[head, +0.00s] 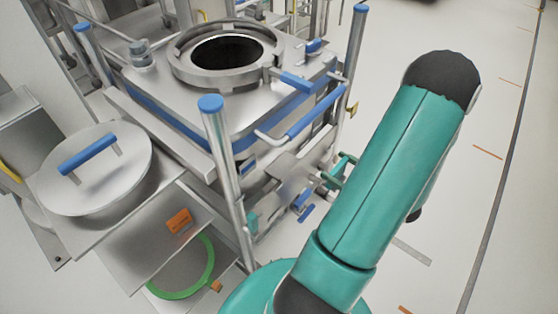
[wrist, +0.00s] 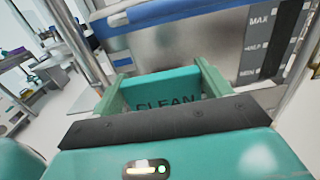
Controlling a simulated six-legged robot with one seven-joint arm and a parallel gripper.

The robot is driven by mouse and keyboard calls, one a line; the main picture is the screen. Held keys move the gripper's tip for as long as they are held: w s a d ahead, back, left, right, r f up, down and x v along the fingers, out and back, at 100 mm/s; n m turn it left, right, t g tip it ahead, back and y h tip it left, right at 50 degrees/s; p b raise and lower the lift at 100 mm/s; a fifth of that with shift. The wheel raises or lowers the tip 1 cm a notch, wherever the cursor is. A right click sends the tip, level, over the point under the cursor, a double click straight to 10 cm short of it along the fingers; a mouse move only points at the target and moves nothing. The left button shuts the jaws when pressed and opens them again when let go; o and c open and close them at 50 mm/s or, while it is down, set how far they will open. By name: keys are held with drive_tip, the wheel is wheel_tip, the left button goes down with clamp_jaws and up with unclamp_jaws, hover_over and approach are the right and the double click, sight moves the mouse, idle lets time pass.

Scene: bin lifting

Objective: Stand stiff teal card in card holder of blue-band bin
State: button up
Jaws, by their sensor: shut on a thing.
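A stiff teal card (wrist: 160,88) lettered "CLEAN" is between the two green fingers of my gripper (wrist: 163,84) in the wrist view. My gripper is shut on it. The blue-band bin (head: 170,120) is a steel vessel with a round open top in the head view. In the wrist view its blue band (wrist: 170,28) and steel wall (wrist: 190,52) stand just beyond the card. In the head view my gripper (head: 338,168) is at the bin's right side, partly behind my arm; the card is not clear there. I cannot make out the card holder.
Steel posts with blue caps (head: 211,104) frame the bin, and a blue handle bar (head: 315,110) runs along its front. A round lid (head: 97,165) with a blue handle lies at left. A green ring (head: 190,275) is below. The floor at right is clear.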

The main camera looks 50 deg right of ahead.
sight(275, 137)
drive_tip(key=w, duration=0.6)
drive_tip(key=w+a, duration=0.1)
drive_tip(key=w, duration=1.3)
drive_tip(key=shift+w+a, duration=0.1)
drive_tip(key=shift+a, duration=0.3)
drive_tip(key=f, duration=0.2)
drive_tip(key=shift+s+d+f, duration=0.1)
drive_tip(key=shift+s+f, duration=0.15)
drive_tip(key=shift+f, duration=0.15)
drive_tip(key=shift+w+f, duration=0.2)
drive_tip(key=shift+f, duration=1.9)
drive_tip(key=o, duration=1)
drive_tip(key=shift+f, duration=0.15)
drive_tip(key=shift+s, duration=0.1)
drive_tip(key=s, duration=0.7)
drive_tip(key=s+d, duration=0.1)
drive_tip(key=s, duration=0.3)
drive_tip(key=shift+s, duration=0.35)
